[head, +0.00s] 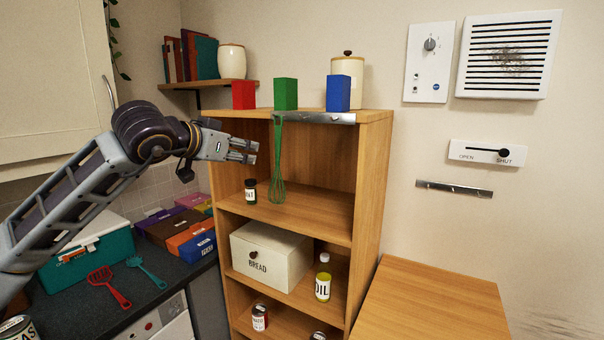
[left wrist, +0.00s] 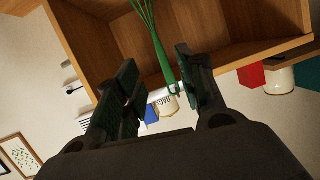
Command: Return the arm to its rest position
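My left arm comes in from the left in the head view. Its gripper (head: 250,151) is held in front of the upper part of the wooden shelf unit (head: 372,190), just left of the green whisk (head: 278,165). The whisk hangs handle up from the metal strip (head: 315,118) on the unit's top edge. In the left wrist view my gripper (left wrist: 158,80) is open, with a gap between its fingers. The whisk (left wrist: 158,45) shows beyond that gap, and I see no finger closed on it. My right gripper is not in view.
Red (head: 243,95), green (head: 286,94) and blue (head: 338,93) blocks stand on top of the unit. A small jar (head: 250,191), bread box (head: 271,256) and oil bottle (head: 323,279) stand on its shelves. A teal box (head: 95,252) and utensils lie on the dark counter.

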